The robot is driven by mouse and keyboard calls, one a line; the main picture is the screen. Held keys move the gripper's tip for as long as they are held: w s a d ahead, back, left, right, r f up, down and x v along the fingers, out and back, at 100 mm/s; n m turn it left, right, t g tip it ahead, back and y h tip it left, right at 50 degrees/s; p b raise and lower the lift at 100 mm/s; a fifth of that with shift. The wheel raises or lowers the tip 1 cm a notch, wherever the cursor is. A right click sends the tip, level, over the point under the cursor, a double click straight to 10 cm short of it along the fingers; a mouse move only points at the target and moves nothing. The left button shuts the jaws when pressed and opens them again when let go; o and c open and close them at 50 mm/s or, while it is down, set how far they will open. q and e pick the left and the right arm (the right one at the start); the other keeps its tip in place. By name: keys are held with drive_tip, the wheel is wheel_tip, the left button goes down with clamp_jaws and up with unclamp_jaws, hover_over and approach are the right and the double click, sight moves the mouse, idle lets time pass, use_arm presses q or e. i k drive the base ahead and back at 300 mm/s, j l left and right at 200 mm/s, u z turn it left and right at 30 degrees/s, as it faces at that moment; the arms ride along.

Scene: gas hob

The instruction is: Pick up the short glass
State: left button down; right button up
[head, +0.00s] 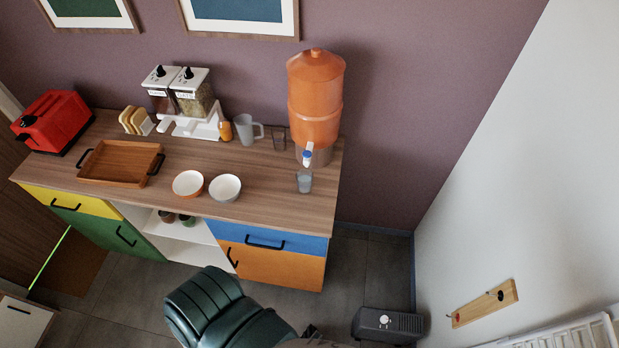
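Two small glasses stand upright on the wooden counter (240,167). One clear short glass (279,140) is at the back, between the grey jug and the orange dispenser. Another small glass (304,183) stands near the counter's right front, below the dispenser's tap, and seems to hold some liquid. I cannot tell for certain which one the task means. Neither gripper shows clearly in the head view, and nothing is seen touching either glass.
The orange dispenser (315,95), grey jug (244,130) and two bowls (187,184) (225,188) surround the glasses. A wooden tray (119,163) and red toaster (55,122) are left. A dark green padded shape (215,308) fills the bottom centre. A black box (387,325) is on the floor.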

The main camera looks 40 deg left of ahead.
sight(304, 177)
drive_tip(key=u, duration=1.35)
drive_tip(key=i+j+z, duration=0.1)
drive_tip(key=j+z, duration=0.3)
drive_tip(key=j, duration=0.2)
